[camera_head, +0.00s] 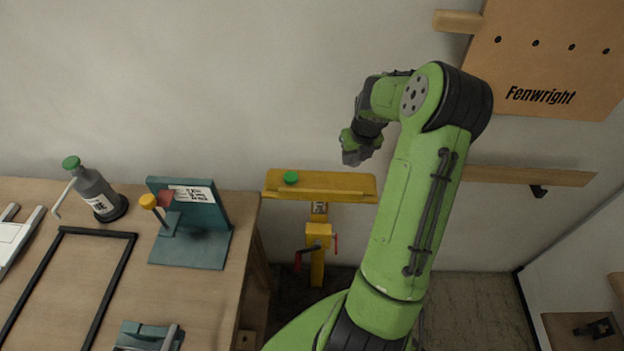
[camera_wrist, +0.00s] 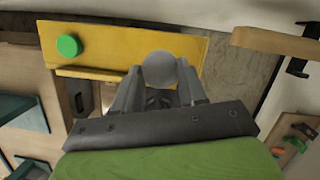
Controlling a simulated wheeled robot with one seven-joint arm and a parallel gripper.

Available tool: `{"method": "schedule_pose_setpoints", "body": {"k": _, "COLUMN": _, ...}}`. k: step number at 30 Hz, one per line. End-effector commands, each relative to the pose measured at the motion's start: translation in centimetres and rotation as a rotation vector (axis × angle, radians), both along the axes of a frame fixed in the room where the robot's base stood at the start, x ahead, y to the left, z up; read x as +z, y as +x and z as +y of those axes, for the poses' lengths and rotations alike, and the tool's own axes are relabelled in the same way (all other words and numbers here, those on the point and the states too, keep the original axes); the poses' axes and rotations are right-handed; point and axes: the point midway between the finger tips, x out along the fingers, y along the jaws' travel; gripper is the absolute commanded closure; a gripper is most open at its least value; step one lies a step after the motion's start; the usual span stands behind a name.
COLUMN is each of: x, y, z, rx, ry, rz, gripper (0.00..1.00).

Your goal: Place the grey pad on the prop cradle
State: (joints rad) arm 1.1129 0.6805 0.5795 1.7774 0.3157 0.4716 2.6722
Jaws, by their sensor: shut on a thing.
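The grey pad (camera_wrist: 159,70) is a round disc between my fingertips in the wrist view. My gripper (camera_wrist: 160,82) is shut on it. In the head view my gripper (camera_head: 354,155) hangs above the right end of the yellow prop cradle (camera_head: 335,184), and I cannot make out the pad there. The cradle also shows in the wrist view (camera_wrist: 120,45), behind the pad. A gap between pad and cradle cannot be judged. A green round pad (camera_head: 290,177) lies on the cradle's left part; it also shows in the wrist view (camera_wrist: 69,46).
A wooden bench (camera_head: 215,290) at left carries a grey bottle (camera_head: 92,190), a teal stand (camera_head: 190,250) and a black frame (camera_head: 97,234). A wooden ledge (camera_head: 530,176) and a Fenwright board (camera_head: 560,60) are on the wall at right. Floor shows beside the yellow post.

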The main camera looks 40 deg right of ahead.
Motion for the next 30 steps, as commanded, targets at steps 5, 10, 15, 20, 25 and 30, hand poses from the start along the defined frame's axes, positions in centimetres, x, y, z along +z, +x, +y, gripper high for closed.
{"method": "schedule_pose_setpoints", "body": {"k": 5, "x": -4.4, "y": -0.1, "z": 0.1, "rx": 0.003, "ry": 0.004, "rz": 0.004, "gripper": 0.86}}
{"method": "schedule_pose_setpoints", "body": {"k": 10, "x": -6.6, "y": -0.1, "z": 0.1, "rx": 0.003, "ry": 0.005, "rz": 0.003, "gripper": 0.86}}
{"method": "schedule_pose_setpoints", "body": {"k": 15, "x": -9.0, "y": -0.1, "z": 0.1, "rx": 0.002, "ry": 0.002, "rz": 0.002, "gripper": 0.86}}
{"method": "schedule_pose_setpoints", "body": {"k": 20, "x": -8.8, "y": 0.0, "z": 0.0, "rx": 0.003, "ry": 0.001, "rz": 0.001, "gripper": 0.86}}
{"method": "schedule_pose_setpoints", "body": {"k": 25, "x": -9.1, "y": -0.1, "z": 0.0, "rx": 0.003, "ry": 0.001, "rz": 0.002, "gripper": 0.53}}
{"method": "schedule_pose_setpoints", "body": {"k": 30, "x": -9.1, "y": 0.0, "z": 0.0, "rx": 0.003, "ry": 0.002, "rz": 0.001, "gripper": 0.33}}
